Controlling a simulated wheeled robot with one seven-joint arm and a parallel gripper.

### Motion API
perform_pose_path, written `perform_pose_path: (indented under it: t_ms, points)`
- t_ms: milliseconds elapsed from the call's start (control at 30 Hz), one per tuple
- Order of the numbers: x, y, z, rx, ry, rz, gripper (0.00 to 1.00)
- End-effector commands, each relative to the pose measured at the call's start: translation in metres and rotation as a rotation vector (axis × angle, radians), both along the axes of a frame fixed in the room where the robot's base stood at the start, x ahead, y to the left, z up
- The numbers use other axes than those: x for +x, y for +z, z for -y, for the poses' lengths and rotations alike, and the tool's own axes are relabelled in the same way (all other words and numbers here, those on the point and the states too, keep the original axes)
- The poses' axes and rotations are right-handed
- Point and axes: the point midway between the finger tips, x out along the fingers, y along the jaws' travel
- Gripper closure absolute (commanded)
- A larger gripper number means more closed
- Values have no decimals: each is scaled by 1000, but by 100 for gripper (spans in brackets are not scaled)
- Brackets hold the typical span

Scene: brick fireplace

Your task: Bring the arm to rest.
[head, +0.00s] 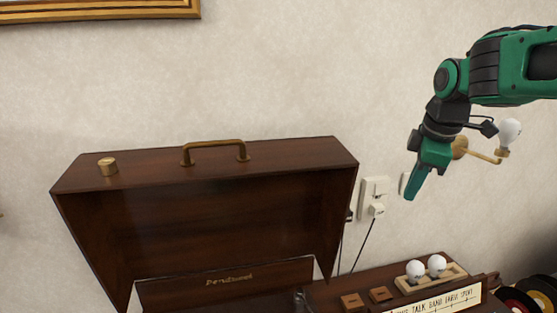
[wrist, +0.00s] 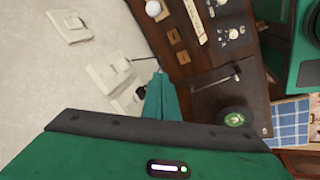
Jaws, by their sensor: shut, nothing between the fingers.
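My gripper (head: 414,192) is at the right of the head view, raised in front of the pale wall and pointing down and to the left. Its green fingers are together with nothing between them. In the wrist view the shut fingertips (wrist: 159,82) show at the centre, apart from the dark wooden cabinet beyond them. The arm reaches in from the upper right of the head view, with its elbow bent.
A wooden record player with a raised lid (head: 210,220) stands left of my gripper. Below are a light tray (head: 430,281) with two white balls and a lettered dial (head: 440,298). Wall switches (head: 373,190) and a bulb lamp (head: 509,132) are close by.

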Motion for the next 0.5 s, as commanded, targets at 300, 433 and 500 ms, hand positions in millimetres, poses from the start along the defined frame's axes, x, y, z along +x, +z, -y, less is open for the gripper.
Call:
perform_pose_path:
  t_ms: [300, 433, 500]
  points:
    - [-151, -87, 78, 178, -938, -157, 100]
    - [-209, -119, 89, 226, -1281, -204, 100]
    - [-233, -132, 90, 243, -1426, -223, 100]
